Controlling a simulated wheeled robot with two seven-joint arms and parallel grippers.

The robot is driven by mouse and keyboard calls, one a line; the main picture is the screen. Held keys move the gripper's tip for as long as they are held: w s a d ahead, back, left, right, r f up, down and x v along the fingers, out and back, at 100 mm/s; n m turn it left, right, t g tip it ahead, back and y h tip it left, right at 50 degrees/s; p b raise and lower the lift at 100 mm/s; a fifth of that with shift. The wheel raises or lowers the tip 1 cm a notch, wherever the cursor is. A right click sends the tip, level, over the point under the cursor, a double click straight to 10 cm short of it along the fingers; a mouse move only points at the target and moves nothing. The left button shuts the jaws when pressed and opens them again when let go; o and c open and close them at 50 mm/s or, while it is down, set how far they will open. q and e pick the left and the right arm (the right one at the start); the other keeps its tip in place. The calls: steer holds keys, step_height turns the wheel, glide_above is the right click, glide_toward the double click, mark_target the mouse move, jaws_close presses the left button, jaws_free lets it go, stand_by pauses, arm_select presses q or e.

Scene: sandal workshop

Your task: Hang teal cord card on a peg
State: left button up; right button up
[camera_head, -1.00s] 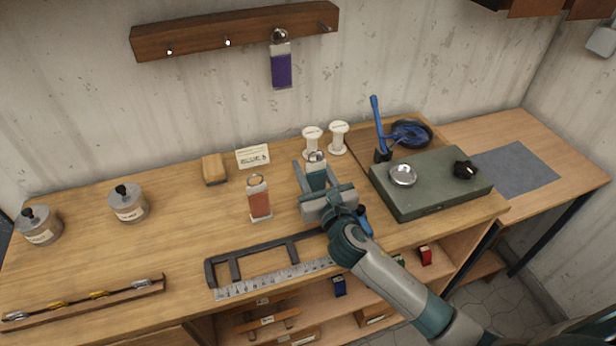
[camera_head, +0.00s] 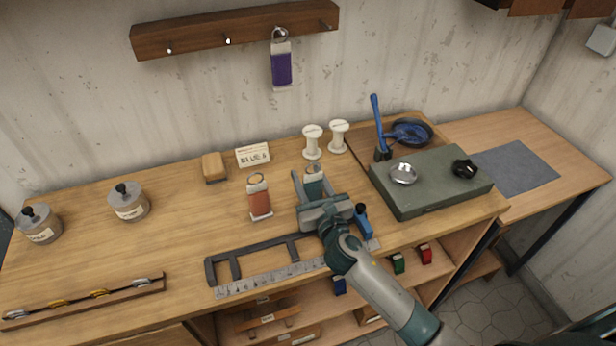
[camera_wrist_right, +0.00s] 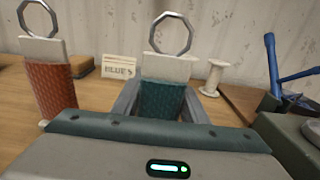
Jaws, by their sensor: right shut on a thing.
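The teal cord card (camera_head: 315,185) stands upright on the workbench, with a pale top and a metal ring; it also shows in the right wrist view (camera_wrist_right: 163,101). My right gripper (camera_head: 314,190) is shut on it, one finger on each side. Its lower part is hidden by the gripper. The wooden peg rail (camera_head: 200,35) is on the wall, with several pegs. A purple cord card (camera_head: 281,68) hangs from one peg; a left peg (camera_head: 169,50), a middle peg (camera_head: 228,41) and the right-end peg (camera_head: 324,26) are bare. My left gripper is out of view.
An orange cord card (camera_head: 260,200) stands left of my right gripper. Behind are a label sign (camera_head: 253,155) and two white spools (camera_head: 312,143). A green case (camera_head: 430,190) is to the right. A dark frame with a ruler (camera_head: 270,281) lies in front.

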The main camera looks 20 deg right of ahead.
mark_target(315, 192)
steer(key=o, duration=1.1)
steer(key=shift+o, duration=0.2)
steer(key=shift+r, duration=0.1)
steer(key=s+b, duration=0.1)
steer(key=s, duration=0.4)
steer(key=s+b, duration=0.1)
steer(key=s, duration=0.5)
steer(key=shift+d, duration=0.2)
steer(key=shift+s+b, duration=0.3)
steer(key=shift+s, duration=0.2)
steer(key=shift+s, duration=0.1)
